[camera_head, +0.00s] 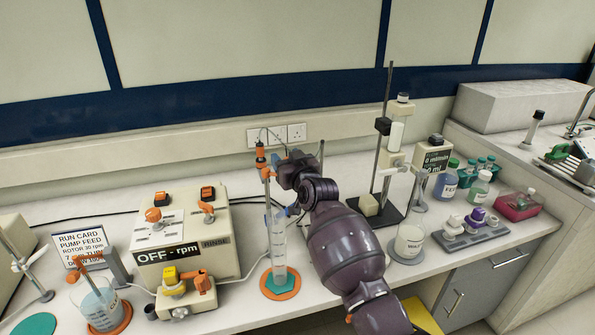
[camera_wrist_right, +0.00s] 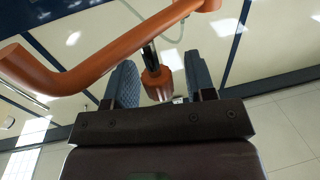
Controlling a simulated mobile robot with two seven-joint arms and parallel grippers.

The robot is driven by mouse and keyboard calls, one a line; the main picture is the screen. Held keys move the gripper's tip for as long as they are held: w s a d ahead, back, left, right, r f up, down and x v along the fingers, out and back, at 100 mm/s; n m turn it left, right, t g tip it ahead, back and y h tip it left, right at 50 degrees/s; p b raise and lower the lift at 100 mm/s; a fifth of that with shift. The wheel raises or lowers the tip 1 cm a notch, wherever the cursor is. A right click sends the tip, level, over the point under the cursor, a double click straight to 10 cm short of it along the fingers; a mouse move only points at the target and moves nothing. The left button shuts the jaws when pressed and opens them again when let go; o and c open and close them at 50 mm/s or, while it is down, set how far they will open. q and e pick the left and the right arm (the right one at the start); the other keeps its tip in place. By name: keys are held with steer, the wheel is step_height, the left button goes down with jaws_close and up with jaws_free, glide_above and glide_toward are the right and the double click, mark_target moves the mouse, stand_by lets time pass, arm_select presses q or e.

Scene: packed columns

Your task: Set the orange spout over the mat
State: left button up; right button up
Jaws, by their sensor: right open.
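The orange spout (camera_head: 267,172) stands out at the top of the tall measuring cylinder (camera_head: 278,245), beside my right gripper. In the right wrist view the spout's bent orange tube (camera_wrist_right: 120,45) crosses above the fingers. My right gripper (camera_wrist_right: 163,82) is open, its two fingers on either side of an orange knob (camera_wrist_right: 157,84); I cannot tell if they touch it. In the head view this gripper (camera_head: 282,168) is partly hidden by its own wrist. A plain teal round mat (camera_head: 36,325) lies at the lower left. My left gripper is not in view.
The cylinder stands on an orange and teal round base (camera_head: 281,291). Left of it are the pump box (camera_head: 185,240), a valve block (camera_head: 188,293) and a beaker (camera_head: 100,305) on an orange disc.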

steer(key=v, duration=0.9)
steer(key=shift+s+d, duration=0.2)
steer(key=shift+s, duration=0.15)
steer(key=shift+c, duration=0.3)
